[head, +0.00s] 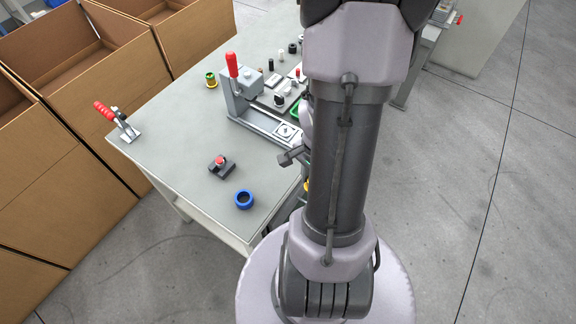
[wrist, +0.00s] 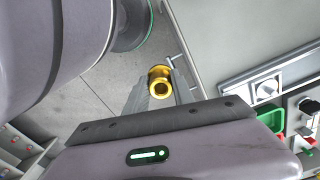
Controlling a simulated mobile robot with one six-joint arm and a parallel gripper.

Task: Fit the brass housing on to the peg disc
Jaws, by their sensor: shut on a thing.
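The brass housing (wrist: 159,76) is a short gold cylinder with a dark hole in the end facing the wrist camera. My gripper (wrist: 158,92) is shut on it, with a finger on each side. In the wrist view they are over the floor beside the table edge. A pale square plate with a round disc (wrist: 267,87) lies in a grey fixture to their right, apart from them. It also shows in the head view (head: 286,131); I cannot tell for sure that it is the peg disc. In the head view my arm hides most of the gripper.
Cardboard boxes (head: 80,75) stand at the left.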

